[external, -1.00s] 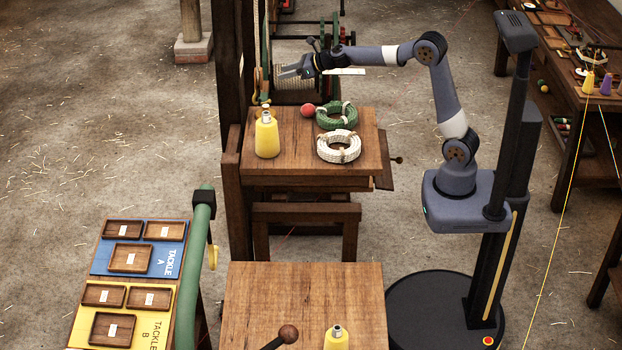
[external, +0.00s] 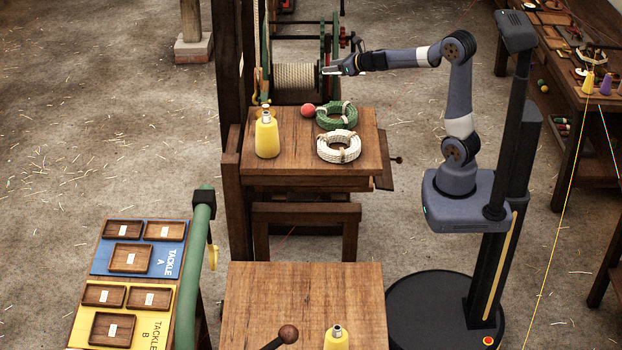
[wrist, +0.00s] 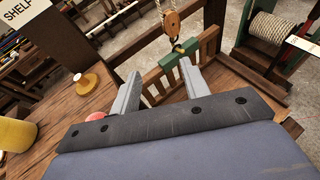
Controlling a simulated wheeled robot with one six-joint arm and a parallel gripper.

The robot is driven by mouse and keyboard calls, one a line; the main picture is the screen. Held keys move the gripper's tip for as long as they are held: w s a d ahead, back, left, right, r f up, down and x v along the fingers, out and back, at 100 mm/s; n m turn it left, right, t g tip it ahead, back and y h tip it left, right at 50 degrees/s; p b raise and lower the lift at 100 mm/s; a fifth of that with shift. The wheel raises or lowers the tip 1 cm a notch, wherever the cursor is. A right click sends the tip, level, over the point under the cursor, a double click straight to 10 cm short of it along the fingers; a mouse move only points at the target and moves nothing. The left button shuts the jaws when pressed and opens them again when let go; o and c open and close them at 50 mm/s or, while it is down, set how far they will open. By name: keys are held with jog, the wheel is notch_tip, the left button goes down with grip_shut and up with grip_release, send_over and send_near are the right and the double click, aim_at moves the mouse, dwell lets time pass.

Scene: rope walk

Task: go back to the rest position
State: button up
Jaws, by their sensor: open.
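My gripper (external: 328,70) is at the end of my raised arm in the external view, above and behind the far edge of the wooden table, in front of the rope drum. In the wrist view my gripper (wrist: 158,84) shows two grey fingers standing apart with nothing between them.
The table (external: 285,172) bears a yellow bottle (external: 267,139), a red ball (external: 308,110), a green rope coil (external: 336,124) and a white rope coil (external: 338,158). The rope drum (external: 298,77) stands behind it.

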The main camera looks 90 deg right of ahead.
jog(key=s+d+f+m+h+b, duration=0.1)
jog(key=s+d+f+b, duration=0.1)
jog(key=s+f, duration=0.5)
jog(key=shift+s+d+g+b, duration=0.4)
jog(key=shift+s+d, duration=0.1)
jog(key=shift+s, duration=0.4)
dwell(0.8)
